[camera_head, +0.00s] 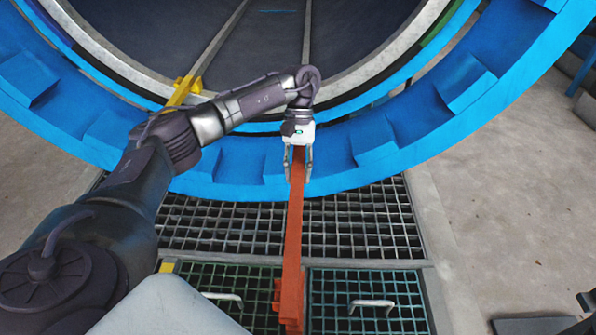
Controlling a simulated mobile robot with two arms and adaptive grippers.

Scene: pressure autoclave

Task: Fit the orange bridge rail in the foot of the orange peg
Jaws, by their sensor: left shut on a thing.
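The orange bridge rail (293,240) is a long, narrow red-orange beam. It runs from my left gripper (298,165) down the picture over the floor grating to the bottom centre, where a small block sticks out from its left side. My left gripper is shut on the rail's far end, in front of the blue autoclave ring. A yellow-orange fitting (182,92) sits at the near end of the left inner rail, at the vessel mouth. I cannot tell whether it is the orange peg; no other clear peg shows. My right gripper is not in view.
The blue toothed ring (225,165) of the autoclave curves across the top around the dark vessel interior. Two rails (307,35) run inside it. Grating panels (365,225) with metal handles (372,304) cover the floor pit. Bare concrete (510,195) lies to the right.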

